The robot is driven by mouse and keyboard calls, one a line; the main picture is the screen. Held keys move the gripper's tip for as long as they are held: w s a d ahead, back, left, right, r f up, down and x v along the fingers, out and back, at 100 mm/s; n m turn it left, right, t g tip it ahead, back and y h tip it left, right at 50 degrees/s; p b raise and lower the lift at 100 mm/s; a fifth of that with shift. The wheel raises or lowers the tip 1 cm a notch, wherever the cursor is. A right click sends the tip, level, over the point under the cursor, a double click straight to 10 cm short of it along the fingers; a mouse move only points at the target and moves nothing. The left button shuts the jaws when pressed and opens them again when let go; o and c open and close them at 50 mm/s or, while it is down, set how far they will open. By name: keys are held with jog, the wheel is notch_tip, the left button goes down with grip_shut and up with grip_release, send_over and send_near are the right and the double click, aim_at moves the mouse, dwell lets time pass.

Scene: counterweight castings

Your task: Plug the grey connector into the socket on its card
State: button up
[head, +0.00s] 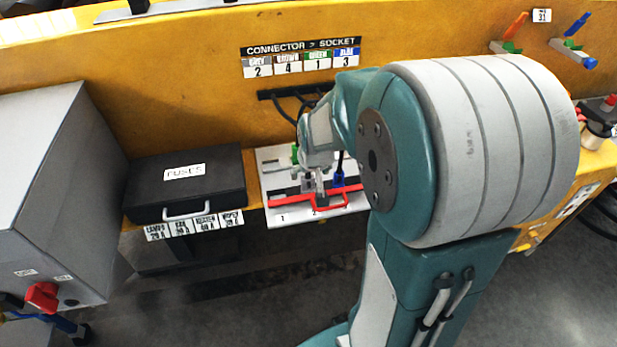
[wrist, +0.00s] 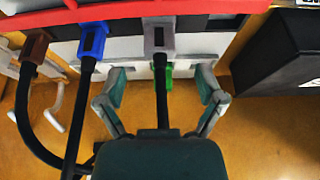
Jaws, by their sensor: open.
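The grey connector (wrist: 159,38) is on a black cable, with its front end at the red bar (wrist: 60,14); I cannot tell whether it is seated. My gripper (wrist: 162,70) is open behind it, fingers apart on either side of its cable, not touching the connector. In the head view my gripper (head: 318,178) is over the white socket board (head: 272,157), above the red bar near number 2. The card (head: 301,60) pairs grey with 2. The blue connector (wrist: 94,40) and brown connector (wrist: 33,45) are left in the wrist view. A green connector (wrist: 168,76) shows beyond the cable.
A black fuse box (head: 186,182) stands left of the board, and a grey cabinet (head: 55,180) farther left. The yellow panel (head: 180,90) rises behind. Black cables (head: 285,103) hang from it close to my gripper.

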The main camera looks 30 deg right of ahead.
jog(key=v, duration=0.7)
dwell(0.3)
jog(key=s+a+r+n, duration=0.1)
jog(key=s+a+r, duration=0.2)
jog(key=s+a, duration=0.2)
jog(key=s+a+r+n+t+y, duration=0.1)
jog(key=s+a+r, duration=0.3)
jog(key=s, duration=0.5)
jog(key=shift+s+a+n, duration=0.35)
jog(key=shift+a+n, duration=0.25)
jog(key=shift+a, duration=0.65)
